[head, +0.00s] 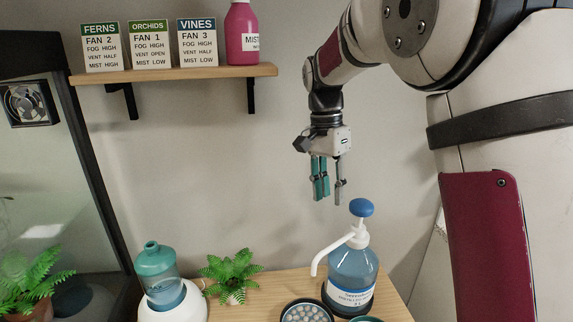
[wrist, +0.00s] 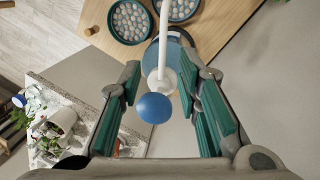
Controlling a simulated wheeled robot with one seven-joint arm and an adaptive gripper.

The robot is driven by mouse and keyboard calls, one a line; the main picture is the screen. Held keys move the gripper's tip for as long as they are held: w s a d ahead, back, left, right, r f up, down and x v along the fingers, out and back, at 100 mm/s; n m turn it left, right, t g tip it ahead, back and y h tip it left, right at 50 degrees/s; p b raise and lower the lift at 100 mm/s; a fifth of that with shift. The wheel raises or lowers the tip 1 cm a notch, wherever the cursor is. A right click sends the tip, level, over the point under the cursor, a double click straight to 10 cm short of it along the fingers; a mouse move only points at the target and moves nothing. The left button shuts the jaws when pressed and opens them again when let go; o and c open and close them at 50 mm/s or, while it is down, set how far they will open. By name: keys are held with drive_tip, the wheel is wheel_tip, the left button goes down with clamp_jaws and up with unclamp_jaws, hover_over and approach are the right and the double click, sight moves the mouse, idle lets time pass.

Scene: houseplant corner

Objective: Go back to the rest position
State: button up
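My gripper (head: 327,192) hangs in the air above the wooden table, fingers pointing down, up and left of the pump bottle's blue knob in the head view. In the wrist view my gripper (wrist: 168,108) has its teal-padded fingers apart. The blue knob (wrist: 155,108) shows between them, below and clear of the fingertips as far as I can tell. Nothing is held. The pump bottle (head: 352,270) is clear with blue liquid, a white spout and a label, and stands upright at the table's back.
A shelf (head: 175,73) with three cards and a pink bottle (head: 242,35) is at upper left. A fern (head: 232,274), a humidifier (head: 165,290) and a pebble tray (head: 306,312) are on the table. A glass cabinet (head: 75,160) stands left. Wall space around my gripper is clear.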

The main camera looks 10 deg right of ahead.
drive_tip(key=s+d+r+n+t+y, duration=0.1)
drive_tip(key=s+r+n+t, duration=0.15)
drive_tip(key=s, duration=0.45)
drive_tip(key=s+d+r+n+t, duration=0.1)
drive_tip(key=s+r+n, duration=0.25)
drive_tip(key=s, duration=0.45)
drive_tip(key=s+f+n+t, duration=0.2)
drive_tip(key=s+n, duration=0.3)
drive_tip(key=s, duration=0.7)
drive_tip(key=shift+s+a+f+n+t, duration=0.25)
drive_tip(key=shift+s+f+n+t, duration=0.05)
drive_tip(key=shift+t, duration=0.25)
